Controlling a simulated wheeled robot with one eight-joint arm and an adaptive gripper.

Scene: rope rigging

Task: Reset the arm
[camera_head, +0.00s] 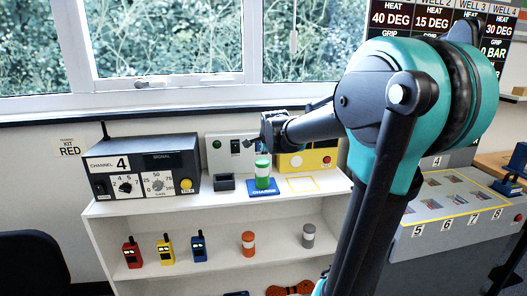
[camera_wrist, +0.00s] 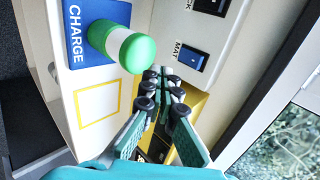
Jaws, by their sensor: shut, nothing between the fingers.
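My gripper (camera_head: 268,131) is at the end of my arm (camera_head: 312,128), raised over the back of the shelf's top board. In the wrist view my gripper (camera_wrist: 162,76) has its fingers closed together with nothing between them. A green and white cylinder (camera_head: 263,174) stands upright on the blue CHARGE pad (camera_head: 262,191). In the wrist view the cylinder (camera_wrist: 122,47) is just left of my fingertips; whether they touch cannot be told.
A radio (camera_head: 140,172) stands at the left of the white shelf (camera_head: 200,207). A switch panel (camera_head: 229,151) and a yellow box (camera_head: 302,161) stand behind. A yellow outlined square (camera_head: 302,184) is empty. Small radios and canisters (camera_head: 248,243) stand on the lower shelf.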

